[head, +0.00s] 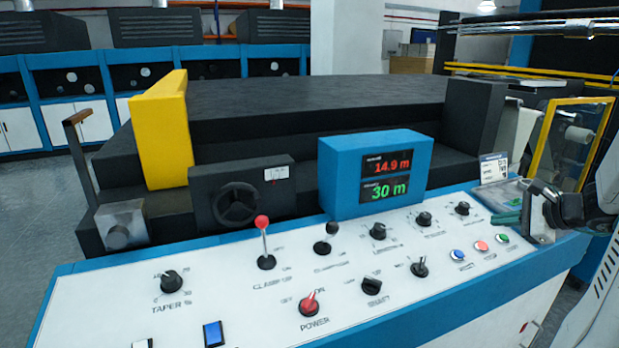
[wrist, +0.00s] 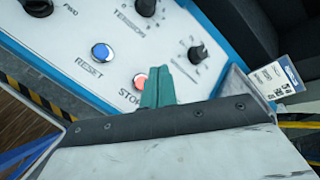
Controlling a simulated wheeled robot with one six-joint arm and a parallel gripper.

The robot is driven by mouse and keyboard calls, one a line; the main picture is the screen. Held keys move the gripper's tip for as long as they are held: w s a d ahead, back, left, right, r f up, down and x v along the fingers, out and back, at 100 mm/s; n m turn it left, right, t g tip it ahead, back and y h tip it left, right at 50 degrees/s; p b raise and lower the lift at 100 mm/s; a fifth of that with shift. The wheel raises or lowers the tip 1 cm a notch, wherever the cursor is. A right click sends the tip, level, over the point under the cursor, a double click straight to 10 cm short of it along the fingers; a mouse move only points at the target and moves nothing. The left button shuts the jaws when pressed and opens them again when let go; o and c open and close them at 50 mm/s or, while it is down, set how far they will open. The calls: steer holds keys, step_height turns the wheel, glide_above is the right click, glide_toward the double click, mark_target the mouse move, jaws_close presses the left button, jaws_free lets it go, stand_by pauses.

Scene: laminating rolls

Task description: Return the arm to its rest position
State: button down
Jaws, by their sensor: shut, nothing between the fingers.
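My gripper (head: 507,218) is at the right end of the white control panel (head: 240,312), low over it and just right of the coloured push buttons. Its green fingers are closed together and empty. In the wrist view the green fingertips (wrist: 157,86) show in front of the red STOP button (wrist: 140,81), covering part of the panel behind. I cannot tell whether they touch the panel. The blue RESET button (wrist: 102,52) is clear to their left. My arm comes in from the right edge of the head view.
A blue display box (head: 372,168) reads 14.9 m and 30 m. A red-knobbed lever (head: 263,235) and a black-knobbed lever (head: 326,238) stand up from the panel. A yellow-framed panel (head: 568,140) rises behind my arm. A small tag (head: 493,168) stands near my gripper.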

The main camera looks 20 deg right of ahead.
steer(key=shift+n+g+y, duration=0.7)
steer(key=shift+n, duration=0.2)
steer(key=a, duration=0.1)
steer(key=s+a+f, duration=0.1)
steer(key=s+a, duration=0.1)
steer(key=shift+s+a+f, duration=0.1)
steer(key=shift+s+f, duration=0.05)
steer(key=shift+f, duration=0.2)
steer(key=s+a+r+n+g+h, duration=0.1)
steer(key=s+a+n, duration=0.4)
steer(key=a, duration=0.5)
steer(key=s+a+r+n+g+h, duration=0.1)
steer(key=s+a+r+n+g, duration=0.3)
steer(key=a+n, duration=0.5)
steer(key=s+a+r+n+g+h, duration=0.2)
steer(key=s+a+n, duration=0.4)
steer(key=a, duration=0.7)
steer(key=shift+s+r+n+g, duration=0.35)
steer(key=shift+r+n+g, duration=0.15)
steer(key=shift+n, duration=0.4)
